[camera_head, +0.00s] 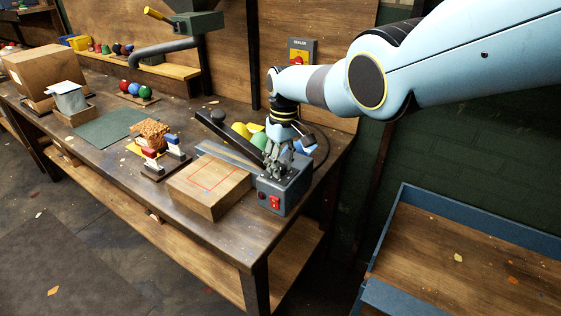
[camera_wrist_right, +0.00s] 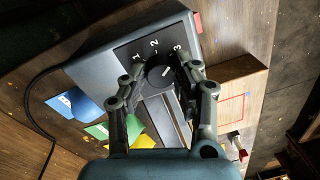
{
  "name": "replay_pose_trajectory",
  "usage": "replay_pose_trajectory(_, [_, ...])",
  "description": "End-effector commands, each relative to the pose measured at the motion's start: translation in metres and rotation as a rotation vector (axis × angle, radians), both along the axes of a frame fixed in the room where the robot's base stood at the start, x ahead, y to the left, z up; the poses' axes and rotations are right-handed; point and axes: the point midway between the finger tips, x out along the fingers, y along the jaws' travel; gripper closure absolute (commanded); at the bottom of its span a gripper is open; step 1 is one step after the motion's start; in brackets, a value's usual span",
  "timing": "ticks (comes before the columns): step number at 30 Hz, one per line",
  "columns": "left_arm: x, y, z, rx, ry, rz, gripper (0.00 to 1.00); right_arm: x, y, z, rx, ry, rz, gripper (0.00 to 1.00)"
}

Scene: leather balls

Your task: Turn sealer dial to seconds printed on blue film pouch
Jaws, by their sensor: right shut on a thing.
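The grey sealer (camera_head: 284,190) stands at the table's front right corner, with a red switch on its front. In the right wrist view its dial (camera_wrist_right: 159,75) is dark and round, with the figures 1, 2 and 3 around it and a short pale mark that seems to lean toward the 3. My right gripper (camera_head: 282,166) points down over the sealer's top; in the wrist view its fingers (camera_wrist_right: 155,85) are closed on the dial. The blue film pouch (camera_wrist_right: 72,103) lies behind the sealer; its white print is too small to read. My left gripper is not in view.
Green (camera_wrist_right: 98,131) and yellow (camera_wrist_right: 143,141) pouches lie beside the blue one. A wooden block with red outline (camera_head: 205,185) stands left of the sealer. A stand with red and blue pieces (camera_head: 166,160) lies farther left. A blue-edged tray (camera_head: 470,250) is at right.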

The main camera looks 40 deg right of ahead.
Motion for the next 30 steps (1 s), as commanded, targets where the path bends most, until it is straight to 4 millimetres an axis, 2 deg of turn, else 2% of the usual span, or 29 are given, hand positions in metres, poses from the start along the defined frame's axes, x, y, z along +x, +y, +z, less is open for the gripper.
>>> replay_pose_trajectory(9, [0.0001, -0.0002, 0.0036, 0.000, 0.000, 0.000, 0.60, 0.0010, -0.0001, 0.0014, 0.000, -0.003, -0.109, 1.00])
replay_pose_trajectory(24, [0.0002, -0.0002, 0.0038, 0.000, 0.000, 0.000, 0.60, 0.0012, -0.0001, 0.0012, -0.001, -0.004, -0.129, 1.00])
replay_pose_trajectory(25, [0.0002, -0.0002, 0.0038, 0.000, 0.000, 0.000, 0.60, 0.0012, -0.0001, 0.0012, -0.001, -0.004, -0.129, 0.69])
replay_pose_trajectory(30, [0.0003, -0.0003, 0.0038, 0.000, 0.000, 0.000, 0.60, 0.0007, -0.0001, 0.0008, 0.000, -0.002, -0.127, 0.47])
